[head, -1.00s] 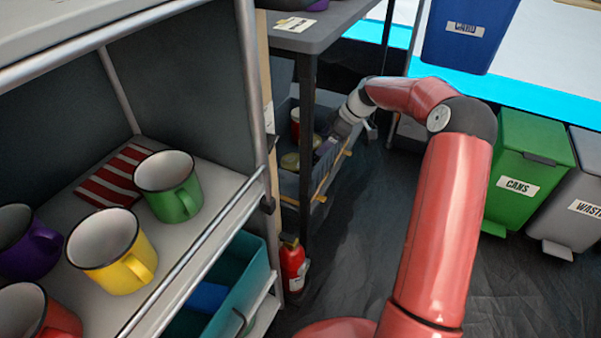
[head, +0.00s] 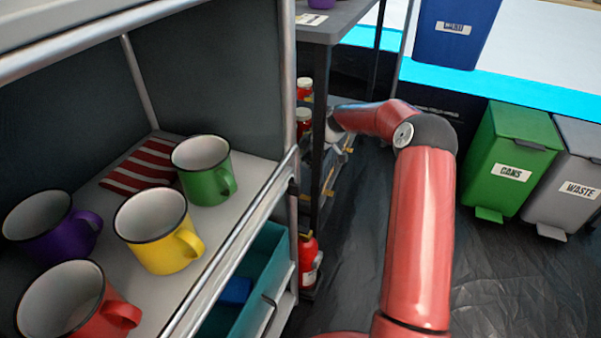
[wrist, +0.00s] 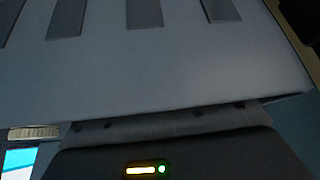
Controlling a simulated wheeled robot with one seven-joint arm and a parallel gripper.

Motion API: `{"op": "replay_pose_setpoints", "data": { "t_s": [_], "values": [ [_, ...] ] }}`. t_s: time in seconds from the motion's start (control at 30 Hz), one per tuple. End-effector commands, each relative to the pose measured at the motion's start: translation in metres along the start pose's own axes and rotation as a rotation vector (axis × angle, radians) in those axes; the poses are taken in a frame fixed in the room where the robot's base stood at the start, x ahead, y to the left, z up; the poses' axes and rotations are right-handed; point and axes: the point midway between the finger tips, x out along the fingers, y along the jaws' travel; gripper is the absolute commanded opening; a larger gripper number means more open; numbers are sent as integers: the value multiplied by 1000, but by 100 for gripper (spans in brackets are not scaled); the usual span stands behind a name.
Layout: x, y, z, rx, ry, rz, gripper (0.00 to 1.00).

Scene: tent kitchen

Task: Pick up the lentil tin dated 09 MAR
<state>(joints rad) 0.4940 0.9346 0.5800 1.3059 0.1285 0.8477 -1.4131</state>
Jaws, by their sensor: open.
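No tin with a readable lentil label or date shows in either view. Two red containers with pale tops, an upper one (head: 305,88) and a lower one (head: 303,120), stand beside the dark table leg in the head view. They are too small to identify. My gripper (head: 333,132) is low beside that leg, by the lower shelf, its fingers mostly hidden. It is open, and nothing shows held. The wrist view shows a close grey slatted surface (wrist: 150,75) above a dark body with small lights.
A rack with purple (head: 50,228), yellow (head: 158,232), green (head: 205,170) and red (head: 75,305) mugs stands at left. A fire extinguisher (head: 308,260) is by its foot. Green CANS (head: 511,160) and grey WASTE (head: 575,175) bins stand right. Dark floor between is clear.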

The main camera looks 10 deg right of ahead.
Motion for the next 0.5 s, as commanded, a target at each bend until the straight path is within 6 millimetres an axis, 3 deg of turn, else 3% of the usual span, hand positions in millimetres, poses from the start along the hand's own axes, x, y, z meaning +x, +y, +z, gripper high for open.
{"op": "replay_pose_setpoints", "data": {
  "t_s": [0.17, 0.5],
  "values": [
    [0, 0, 0, 0, 0, 1, 78],
    [-1, 0, 0, 0, 0, 1, 34]
  ]
}}
